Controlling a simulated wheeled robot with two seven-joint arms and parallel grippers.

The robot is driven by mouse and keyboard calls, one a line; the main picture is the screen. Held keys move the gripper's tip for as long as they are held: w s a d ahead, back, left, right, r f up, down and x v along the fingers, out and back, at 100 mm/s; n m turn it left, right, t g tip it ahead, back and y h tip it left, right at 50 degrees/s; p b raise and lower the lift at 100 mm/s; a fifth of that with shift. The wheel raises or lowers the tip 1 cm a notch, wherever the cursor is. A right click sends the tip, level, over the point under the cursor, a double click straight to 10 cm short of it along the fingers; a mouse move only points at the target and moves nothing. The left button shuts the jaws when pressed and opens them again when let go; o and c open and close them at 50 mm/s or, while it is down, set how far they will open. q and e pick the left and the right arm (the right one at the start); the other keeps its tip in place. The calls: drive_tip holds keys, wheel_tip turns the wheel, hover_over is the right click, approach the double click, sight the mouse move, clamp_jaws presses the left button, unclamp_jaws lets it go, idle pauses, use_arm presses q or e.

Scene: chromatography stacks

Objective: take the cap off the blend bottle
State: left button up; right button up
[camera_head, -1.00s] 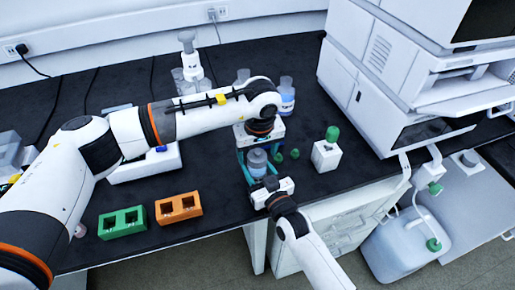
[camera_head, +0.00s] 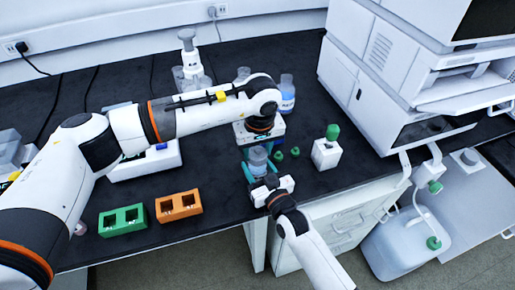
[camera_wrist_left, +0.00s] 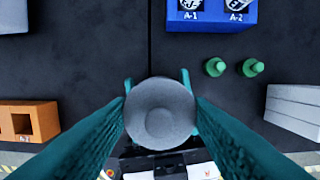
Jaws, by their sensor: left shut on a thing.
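The blend bottle (camera_head: 258,167) stands near the front edge of the bench, partly hidden by both grippers. Its round grey cap (camera_wrist_left: 160,112) fills the middle of the left wrist view, between the teal fingers. My left gripper (camera_head: 258,149) points down over the bottle from above and is shut on the cap. My right gripper (camera_head: 261,173) reaches in from the front, low at the bottle's body. Its fingers are small and partly hidden, so I cannot tell whether they grip the bottle.
Two small green caps (camera_head: 279,154) (camera_head: 295,152) lie right of the bottle. Green (camera_head: 122,221) and orange (camera_head: 178,206) racks sit at the left front. A blue-labelled bottle (camera_head: 287,98) stands behind.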

sight(258, 149)
use_arm(q)
drive_tip(key=shift+r, duration=0.15)
drive_tip(key=shift+r, duration=0.95)
drive_tip(key=shift+r, duration=2)
use_arm(e)
drive_tip(key=o, duration=1.4)
drive_tip(key=shift+o, duration=0.2)
drive_tip(key=shift+s, duration=0.1)
